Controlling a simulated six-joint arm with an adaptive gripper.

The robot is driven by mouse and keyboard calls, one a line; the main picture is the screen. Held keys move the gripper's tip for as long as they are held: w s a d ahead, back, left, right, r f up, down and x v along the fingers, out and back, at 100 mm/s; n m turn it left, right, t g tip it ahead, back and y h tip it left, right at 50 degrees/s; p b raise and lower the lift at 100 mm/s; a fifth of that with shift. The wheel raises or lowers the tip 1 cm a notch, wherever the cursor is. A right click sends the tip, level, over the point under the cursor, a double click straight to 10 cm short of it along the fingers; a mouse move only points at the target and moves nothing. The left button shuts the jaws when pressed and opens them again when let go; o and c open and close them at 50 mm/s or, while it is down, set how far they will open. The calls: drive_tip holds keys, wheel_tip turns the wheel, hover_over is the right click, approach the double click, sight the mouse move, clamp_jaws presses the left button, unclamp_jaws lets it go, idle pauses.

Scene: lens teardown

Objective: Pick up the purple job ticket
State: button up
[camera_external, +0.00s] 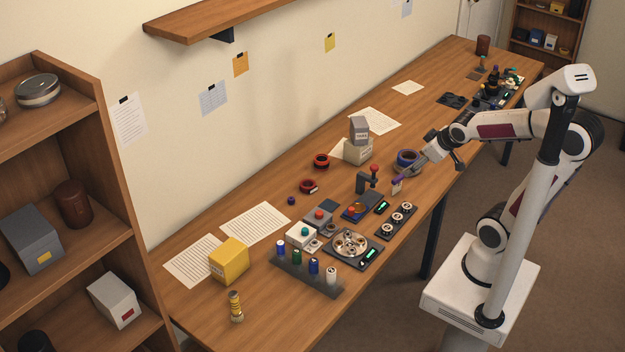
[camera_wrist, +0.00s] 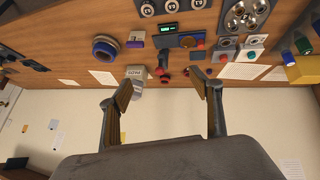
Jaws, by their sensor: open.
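The purple job ticket (camera_wrist: 136,39) appears in the wrist view as a small pale tag with a purple band, on the wooden table. In the external view, the ticket (camera_external: 397,187) is near the table's front edge, left of and below my gripper (camera_external: 437,148). My gripper is open and its jaws are empty. In the wrist view its two fingers (camera_wrist: 162,88) are spread wide, tilted toward the wall, with the ticket beyond the left finger. The fingers are apart from the ticket.
A blue-purple ring (camera_external: 407,157) lies close to the ticket. A small black stand with a red knob (camera_external: 373,170) is to its left. A grey box (camera_external: 359,127) sits on a beige box (camera_external: 357,151) behind. Lens parts, a round tray (camera_external: 350,244) and bottles crowd the nearer table.

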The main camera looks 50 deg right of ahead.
drive_tip(key=w+d+f+n+t, duration=0.1)
drive_tip(key=w+d+f, duration=0.6)
drive_tip(key=w+d, duration=0.15)
drive_tip(key=n+t+y, duration=0.1)
drive_tip(key=n+t, duration=0.1)
drive_tip(key=t, duration=0.1)
hover_over(400, 181)
drive_tip(key=s, duration=0.1)
wheel_tip(400, 181, down, 10)
drive_tip(key=shift+s+f+y, duration=0.25)
drive_tip(key=shift+f, duration=0.3)
drive_tip(key=shift+s+f+y, duration=0.2)
drive_tip(key=shift+f+y, duration=0.05)
drive_tip(key=shift+f, duration=0.25)
drive_tip(key=shift+s+f+m+t+y, duration=0.2)
drive_tip(key=shift+s+f+t, duration=0.1)
drive_tip(key=shift+f+t, duration=0.2)
drive_tip(key=shift+s+f+m+t+y, duration=0.1)
drive_tip(key=shift+s+f+t+y, duration=0.15)
drive_tip(key=shift+f+t, duration=0.2)
drive_tip(key=shift+s+f+m+t, duration=0.2)
drive_tip(key=shift+s+m+t, duration=0.1)
drive_tip(key=shift+s+t, duration=0.15)
drive_tip(key=shift+s+f+m+t, duration=0.2)
drive_tip(key=shift+s+m+t, duration=0.1)
drive_tip(key=shift+s+t, duration=0.15)
drive_tip(key=shift+s+d+r+m+t, duration=0.1)
drive_tip(key=shift+s+r+m+t, duration=0.1)
drive_tip(key=shift+s+m+t, duration=0.6)
